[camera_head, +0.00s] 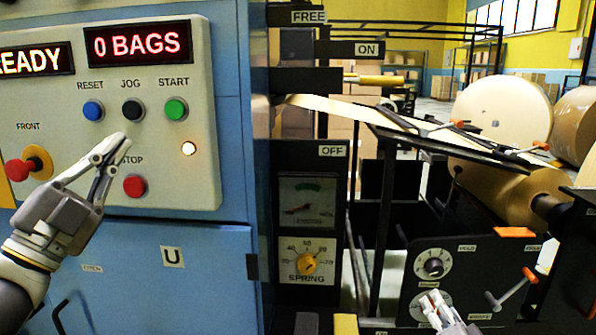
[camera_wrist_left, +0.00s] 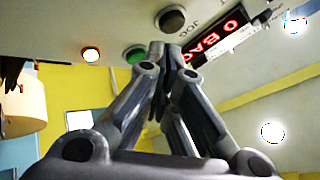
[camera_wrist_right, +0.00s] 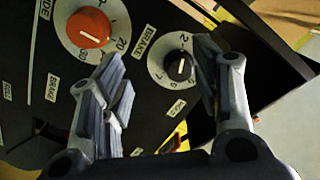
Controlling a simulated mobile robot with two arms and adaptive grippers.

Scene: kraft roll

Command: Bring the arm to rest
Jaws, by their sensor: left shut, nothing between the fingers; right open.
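My left gripper (camera_head: 118,143) is shut and empty in front of the control panel (camera_head: 205,100) in the head view. Its tips are just below the black JOG button (camera_head: 132,110), left of and below the green START button (camera_head: 176,109). In the left wrist view the shut fingers (camera_wrist_left: 165,48) point toward the dark JOG button (camera_wrist_left: 172,19); I cannot tell whether they touch the panel. My right gripper (camera_head: 433,297) is low at the machine's right, before a black dial panel. In the right wrist view its fingers (camera_wrist_right: 155,65) are spread, with the BRAKE knob (camera_wrist_right: 180,66) visible between them.
The displays read READY and 0 BAGS (camera_head: 137,43). A red STOP button (camera_head: 134,186), blue RESET button (camera_head: 93,111) and red knob (camera_head: 18,169) are near my left gripper. A kraft roll (camera_head: 510,190) and orange-tipped lever (camera_head: 515,285) are near my right arm.

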